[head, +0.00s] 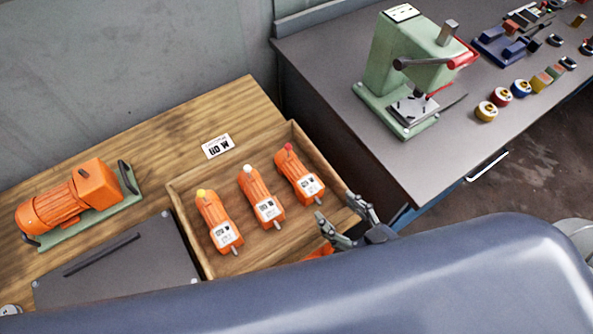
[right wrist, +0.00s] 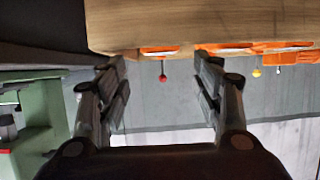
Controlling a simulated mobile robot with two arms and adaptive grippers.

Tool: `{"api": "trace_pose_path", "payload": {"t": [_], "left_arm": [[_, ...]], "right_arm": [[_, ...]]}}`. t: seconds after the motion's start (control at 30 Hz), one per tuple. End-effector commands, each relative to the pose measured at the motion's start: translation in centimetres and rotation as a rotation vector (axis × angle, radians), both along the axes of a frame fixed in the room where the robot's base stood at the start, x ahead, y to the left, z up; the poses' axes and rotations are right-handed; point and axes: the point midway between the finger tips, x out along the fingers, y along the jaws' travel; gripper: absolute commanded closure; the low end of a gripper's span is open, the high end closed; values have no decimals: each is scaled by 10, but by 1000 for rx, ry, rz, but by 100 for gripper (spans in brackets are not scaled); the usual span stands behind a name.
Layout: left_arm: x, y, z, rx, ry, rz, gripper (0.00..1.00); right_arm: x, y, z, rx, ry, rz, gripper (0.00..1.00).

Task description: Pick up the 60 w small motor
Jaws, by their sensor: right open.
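Several orange small motors lie in a wooden tray (head: 182,222): one with a yellow tip (head: 219,222), one with a white tip (head: 261,197) and one with a red tip (head: 299,175). A white card (head: 218,146) behind the tray carries upside-down lettering that seems to read 60 W. My right gripper (head: 335,205) is open and empty at the tray's right front corner, nearest the red-tipped motor. In the right wrist view its fingers (right wrist: 160,63) stand apart, with the red tip (right wrist: 162,78) showing between them. My left gripper is not in view.
A larger orange motor (head: 70,203) on a green base stands at the left. A dark plate (head: 115,262) lies in front of it. A green press (head: 415,65) and small parts stand on the grey bench at the right. A partly hidden orange piece (head: 319,251) shows beside my gripper.

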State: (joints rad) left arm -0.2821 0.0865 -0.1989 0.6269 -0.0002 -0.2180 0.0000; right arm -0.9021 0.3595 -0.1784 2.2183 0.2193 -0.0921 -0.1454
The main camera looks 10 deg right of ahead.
Motion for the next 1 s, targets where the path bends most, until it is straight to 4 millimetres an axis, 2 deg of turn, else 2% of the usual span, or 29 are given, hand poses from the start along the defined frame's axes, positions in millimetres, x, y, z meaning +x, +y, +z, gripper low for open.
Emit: {"api": "trace_pose_path", "payload": {"t": [0.3, 0.37, 0.57, 0.73, 1.0], "left_arm": [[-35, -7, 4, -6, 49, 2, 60], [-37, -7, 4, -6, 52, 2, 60], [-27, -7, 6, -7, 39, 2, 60], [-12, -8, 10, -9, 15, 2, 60], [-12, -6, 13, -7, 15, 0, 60]], "right_arm": [[38, 15, -15, 0, -3, -2, 40], [43, 17, -18, 0, -2, -1, 40], [52, 21, -23, 1, 0, 0, 40], [73, 29, -31, 2, -2, -3, 40], [99, 40, -44, 0, 0, -1, 40]]}}
